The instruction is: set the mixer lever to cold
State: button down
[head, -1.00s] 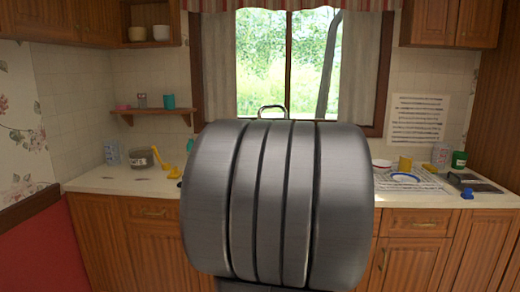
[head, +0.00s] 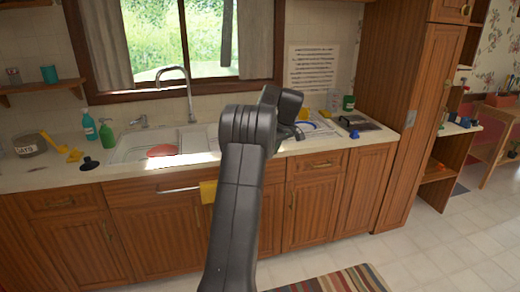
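A chrome gooseneck tap (head: 187,92) rises behind the white sink (head: 125,153) under the window. A small chrome fitting (head: 139,122), which looks like the mixer lever, stands to its left on the counter's back edge. It is too small for me to tell which way it is set. My dark grey arm stands in front of the counter, right of the sink. The fingers are mostly hidden by the arm links.
A reddish item (head: 162,151) lies in the sink. Green and teal bottles (head: 89,125), a black plunger-like item (head: 89,163) and a jar (head: 30,145) stand left of it. A yellow cloth (head: 208,192) hangs in front. A striped rug (head: 340,281) lies on the floor.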

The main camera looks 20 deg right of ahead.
aim_at(143, 117)
jog(key=u, duration=0.35)
jog(key=i+u, duration=0.25)
jog(key=i, duration=0.2)
jog(key=i+l+u, duration=0.25)
jog(key=i, duration=0.15)
jog(key=i+l+u, duration=0.1)
jog(key=i+u, duration=0.15)
jog(key=i, duration=0.2)
jog(key=i+l, duration=0.3)
jog(key=i, duration=0.25)
jog(key=i+l, duration=0.3)
jog(key=i, duration=0.25)
